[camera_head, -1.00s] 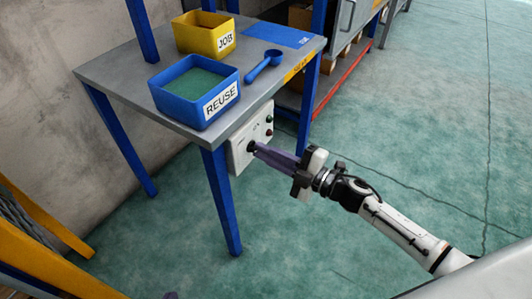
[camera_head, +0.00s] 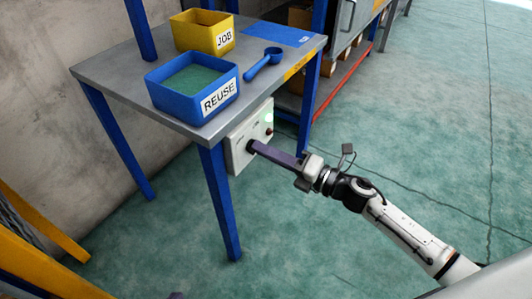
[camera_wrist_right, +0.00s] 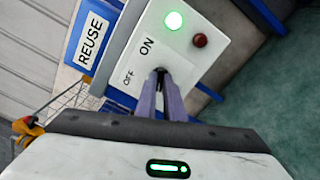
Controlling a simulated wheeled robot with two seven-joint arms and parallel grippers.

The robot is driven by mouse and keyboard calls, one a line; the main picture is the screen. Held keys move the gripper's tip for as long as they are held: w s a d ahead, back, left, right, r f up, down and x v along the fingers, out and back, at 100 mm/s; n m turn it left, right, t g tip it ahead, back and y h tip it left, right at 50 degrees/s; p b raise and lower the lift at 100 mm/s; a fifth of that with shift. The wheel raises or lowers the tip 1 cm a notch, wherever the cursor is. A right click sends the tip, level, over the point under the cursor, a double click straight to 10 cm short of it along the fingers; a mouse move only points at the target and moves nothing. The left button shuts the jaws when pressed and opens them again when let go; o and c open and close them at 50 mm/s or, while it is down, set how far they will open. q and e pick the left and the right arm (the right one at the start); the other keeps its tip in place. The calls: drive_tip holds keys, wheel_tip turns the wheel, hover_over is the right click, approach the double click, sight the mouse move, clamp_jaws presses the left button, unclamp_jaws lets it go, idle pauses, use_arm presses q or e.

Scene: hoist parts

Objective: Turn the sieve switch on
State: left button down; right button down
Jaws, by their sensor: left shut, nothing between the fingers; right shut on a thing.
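The sieve switch is a dark knob (camera_wrist_right: 160,71) on a white control box (camera_head: 238,153) fixed under the table's front edge. The box carries ON and OFF labels, a brightly lit green lamp (camera_wrist_right: 173,20) and a dark red button (camera_wrist_right: 199,40). My right gripper (camera_head: 256,147) reaches in from the right with its long purple fingers shut on the knob; it also shows in the right wrist view (camera_wrist_right: 162,82). The fingers hide most of the knob, so its exact pointing is hard to read. Only a purple tip of my left gripper (camera_head: 177,296) shows at the bottom edge.
On the grey table (camera_head: 120,62) stand a blue REUSE bin (camera_head: 221,97) with green contents and a yellow JOB bin (camera_head: 195,38). A blue scoop (camera_head: 263,64) lies beside them. A blue table leg (camera_head: 222,205) stands just left of the box. The floor to the right is clear.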

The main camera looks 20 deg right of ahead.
drive_tip(key=shift+n, duration=0.6)
drive_tip(key=c, duration=1.9)
unclamp_jaws()
drive_tip(key=shift+o, duration=0.2)
drive_tip(key=shift+s, duration=0.1)
